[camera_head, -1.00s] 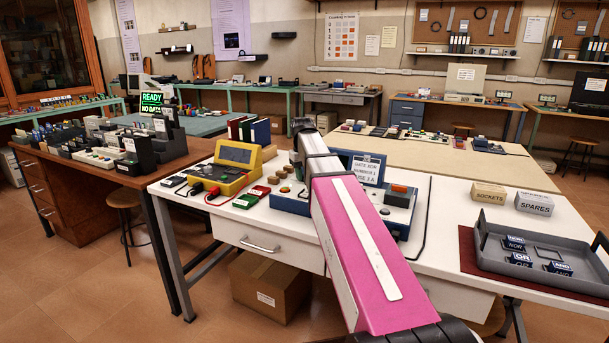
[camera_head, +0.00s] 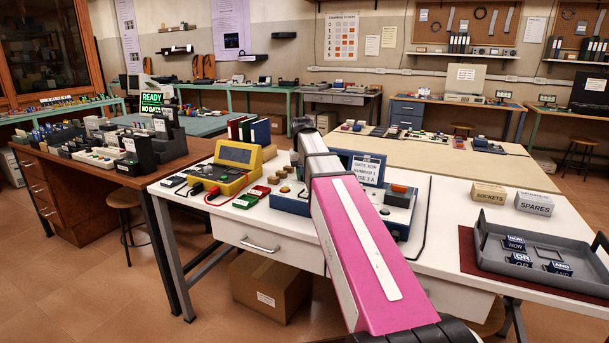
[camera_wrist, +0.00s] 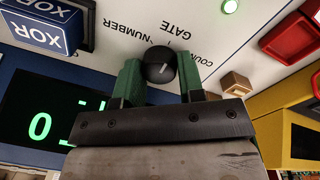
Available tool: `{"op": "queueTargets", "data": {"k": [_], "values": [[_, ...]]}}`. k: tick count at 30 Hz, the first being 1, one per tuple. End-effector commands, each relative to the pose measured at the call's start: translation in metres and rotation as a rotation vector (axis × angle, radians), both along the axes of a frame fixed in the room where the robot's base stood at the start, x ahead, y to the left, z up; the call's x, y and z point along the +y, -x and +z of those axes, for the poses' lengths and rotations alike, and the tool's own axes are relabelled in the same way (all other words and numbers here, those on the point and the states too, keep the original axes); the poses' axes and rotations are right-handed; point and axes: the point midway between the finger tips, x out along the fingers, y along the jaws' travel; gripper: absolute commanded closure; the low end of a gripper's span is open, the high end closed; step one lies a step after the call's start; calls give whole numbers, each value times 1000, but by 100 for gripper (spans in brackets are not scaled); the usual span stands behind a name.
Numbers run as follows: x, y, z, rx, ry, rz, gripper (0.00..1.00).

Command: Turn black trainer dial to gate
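The black dial (camera_wrist: 160,66) stands on the light trainer panel (camera_wrist: 215,40) in the wrist view, with a short pale pointer mark on its face. The words NUMBER, GATE and part of COUNT are printed around it, upside down in this view. My gripper (camera_wrist: 160,72) has one green finger on each side of the dial, and both appear to touch it. In the head view the blue trainer (camera_head: 290,204) is on the white bench. My pink arm hides the dial and the gripper there.
A yellow instrument (camera_head: 232,170) stands left of the trainer, and a grey tray (camera_head: 520,283) at the right.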

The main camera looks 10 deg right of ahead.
Motion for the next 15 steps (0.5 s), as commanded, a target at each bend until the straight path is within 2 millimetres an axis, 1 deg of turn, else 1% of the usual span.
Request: {"op": "queueTargets", "data": {"k": [1,2,11,15], "values": [[0,0,0,-1,0,0,49],[0,0,0,-1,0,0,40],[0,0,1,0,0,1,40],[1,-1,9,-1,0,1,40]]}}
